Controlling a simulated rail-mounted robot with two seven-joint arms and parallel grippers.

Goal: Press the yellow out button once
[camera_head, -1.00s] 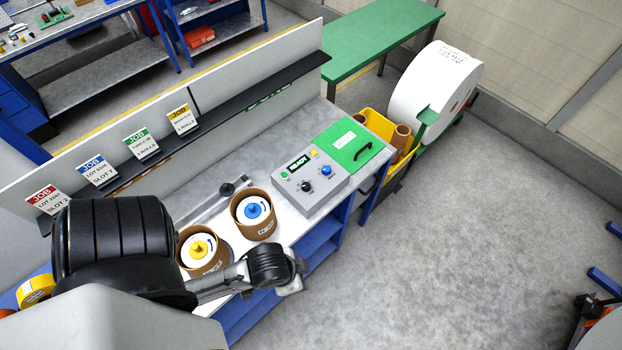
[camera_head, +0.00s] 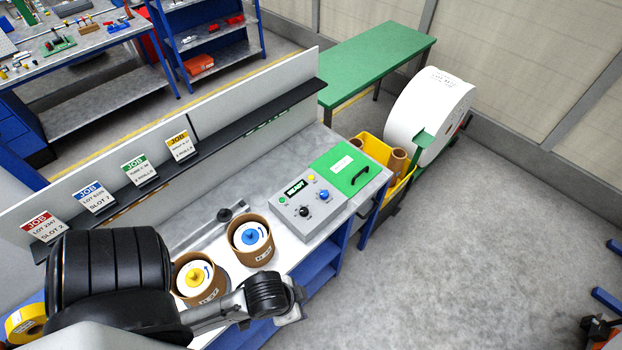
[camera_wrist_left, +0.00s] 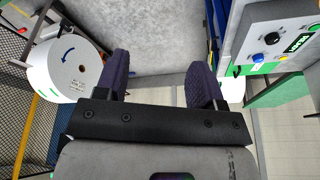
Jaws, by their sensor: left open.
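The yellow button (camera_head: 311,177) is a small round cap on the sloped grey control box (camera_head: 312,213), at the right of its lit green READY display (camera_head: 295,188). A blue button (camera_head: 323,195), a black knob (camera_head: 304,211) and a green button (camera_head: 282,201) share the panel. The box also shows at the upper right of the left wrist view (camera_wrist_left: 247,20), turned on its side. My left gripper (camera_wrist_left: 160,82) is open and empty there, its dark fingers apart from the box. In the head view its fingers cannot be made out. My right gripper is not in view.
Two brown tubs with a yellow-hubbed roll (camera_head: 194,278) and a blue-hubbed roll (camera_head: 250,237) stand left of the box. A yellow bin (camera_head: 372,148) and large white roll (camera_head: 428,107) lie beyond.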

